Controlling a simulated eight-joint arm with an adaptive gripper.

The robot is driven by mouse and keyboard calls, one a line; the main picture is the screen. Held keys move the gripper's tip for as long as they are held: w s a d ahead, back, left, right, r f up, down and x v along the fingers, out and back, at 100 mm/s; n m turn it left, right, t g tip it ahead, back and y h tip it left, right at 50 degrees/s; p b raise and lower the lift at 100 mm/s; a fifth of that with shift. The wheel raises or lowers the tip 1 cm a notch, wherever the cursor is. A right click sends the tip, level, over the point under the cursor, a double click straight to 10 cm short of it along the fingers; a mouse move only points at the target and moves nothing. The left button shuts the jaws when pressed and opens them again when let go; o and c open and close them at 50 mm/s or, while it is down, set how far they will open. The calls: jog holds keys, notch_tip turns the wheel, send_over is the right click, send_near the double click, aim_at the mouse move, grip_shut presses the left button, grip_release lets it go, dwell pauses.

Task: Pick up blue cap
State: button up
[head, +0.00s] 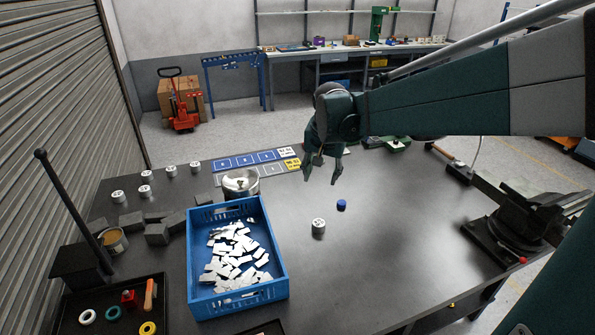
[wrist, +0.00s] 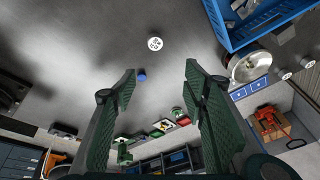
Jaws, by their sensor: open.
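The blue cap (head: 341,205) is a small dark-blue round piece standing on the dark table, right of the middle in the head view. It also shows in the wrist view (wrist: 141,75), between the fingers near the left fingertip in the picture. My gripper (head: 322,172) hangs above the table, up and left of the cap in the head view. In the wrist view my gripper (wrist: 160,68) is open, with two green fingers wide apart and nothing between them in its grasp. The cap is apart from the fingers.
A silvery round piece (head: 318,227) stands close to the cap. A blue crate (head: 283,270) of white pieces is left of it. A metal pot (head: 240,183) stands behind the crate. A vise (head: 520,222) is at the right. The table between cap and vise is clear.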

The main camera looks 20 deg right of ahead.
jog(key=w+d+f+m+g, duration=0.2)
jog(key=w+d+f+m, duration=0.2)
jog(key=w+d+f, duration=0.8)
jog(key=m+g, duration=0.1)
jog(key=m, duration=0.3)
send_near(342, 202)
jog(key=shift+w+a, duration=0.15)
jog(key=shift+a, duration=0.15)
jog(key=shift+d+f, duration=0.2)
jog(key=shift+f, duration=0.25)
jog(key=shift+w+d+f, duration=0.1)
jog(key=shift+d+f, duration=0.05)
jog(key=shift+f, duration=1.1)
jog(key=shift+d+f+b, duration=0.15)
jog(key=shift+f, duration=1.15)
jog(key=shift+d+f+b, duration=0.15)
jog(key=shift+f, duration=1.15)
